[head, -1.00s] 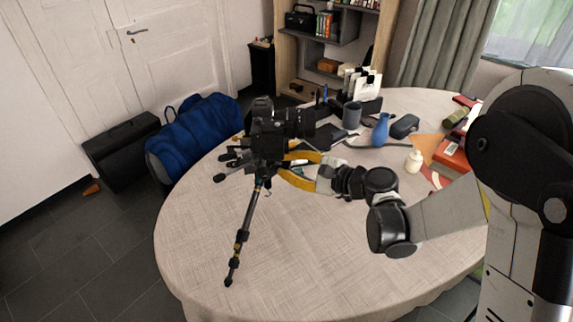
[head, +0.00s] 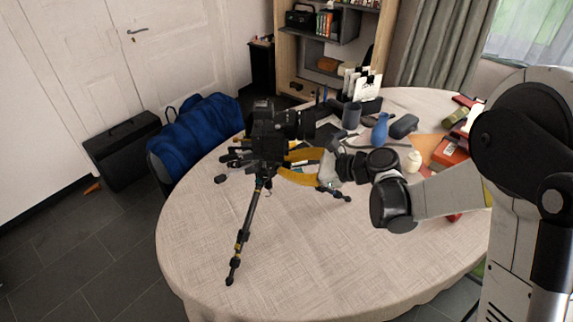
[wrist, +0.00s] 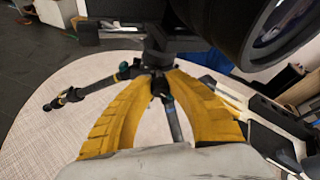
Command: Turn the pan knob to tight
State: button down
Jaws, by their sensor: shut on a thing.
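A black camera (head: 268,130) stands on a black tripod (head: 247,225) on the round table. The camera's lens (wrist: 285,25) fills the upper right of the wrist view. My gripper (head: 284,165) has yellow fingers and reaches in from the right, just below the camera. In the wrist view, its fingertips (wrist: 160,75) come together at the tripod head, around a small dark part (wrist: 159,86) that I take for the pan knob. The fingers hide most of this part, and I cannot read its angle. Tripod legs spread out below the fingers.
The table (head: 215,270) is clear at the front. A blue vase (head: 380,130), a grey mug (head: 351,116), a white bottle (head: 414,162) and a red box (head: 455,150) stand behind and right of my arm. A blue bag (head: 200,135) is beyond the table's left edge.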

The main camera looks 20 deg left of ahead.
dwell(0.3)
jog(key=shift+f, duration=0.1)
jog(key=c, duration=1.3)
grip_release()
jog(key=shift+o, duration=0.2)
jog(key=v, duration=1.2)
jog(key=shift+d, duration=0.1)
